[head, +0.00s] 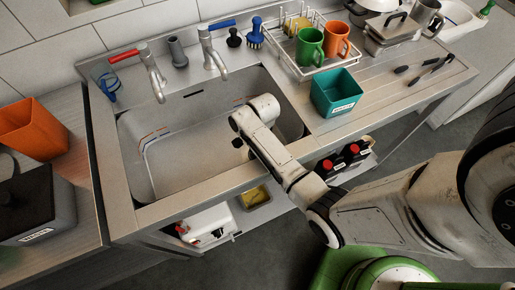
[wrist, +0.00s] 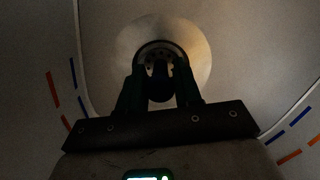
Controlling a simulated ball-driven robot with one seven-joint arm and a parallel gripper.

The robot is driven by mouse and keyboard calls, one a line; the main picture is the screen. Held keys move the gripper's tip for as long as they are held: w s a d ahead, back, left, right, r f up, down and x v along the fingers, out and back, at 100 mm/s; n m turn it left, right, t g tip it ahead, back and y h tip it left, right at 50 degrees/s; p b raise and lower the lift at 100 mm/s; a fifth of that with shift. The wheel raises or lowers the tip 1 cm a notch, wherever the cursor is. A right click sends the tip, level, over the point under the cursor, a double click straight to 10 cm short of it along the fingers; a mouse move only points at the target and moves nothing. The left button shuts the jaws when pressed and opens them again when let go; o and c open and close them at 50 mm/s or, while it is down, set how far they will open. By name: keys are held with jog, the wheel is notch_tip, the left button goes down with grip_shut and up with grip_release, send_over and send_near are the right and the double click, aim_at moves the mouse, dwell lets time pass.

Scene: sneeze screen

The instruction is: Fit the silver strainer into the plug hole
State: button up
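The steel sink (head: 190,140) is left of centre in the head view. My arm reaches over its front rim, and my gripper's end is mostly hidden behind the arm there. In the wrist view my gripper (wrist: 160,66) points at a round silver disc (wrist: 199,48) with a dark ring and dark centre. The two fingers stand around that dark centre. It is too dark to tell whether they grip anything, or whether the disc is the strainer or the rim of the plug hole. No separate strainer shows in the head view.
Taps (head: 212,55) stand behind the sink. A teal box (head: 337,95) and a rack with green (head: 309,47) and orange (head: 337,40) mugs are at its right. An orange container (head: 32,128) and dark box (head: 36,205) are at the left. Orange and blue stripes flank the disc.

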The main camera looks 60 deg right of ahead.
jog(key=o, duration=0.3)
notch_tip(320, 180, up, 12)
jog(key=d, duration=0.1)
jog(key=shift+s+d+r, duration=0.15)
jog(key=shift+d, duration=0.05)
dwell(0.9)
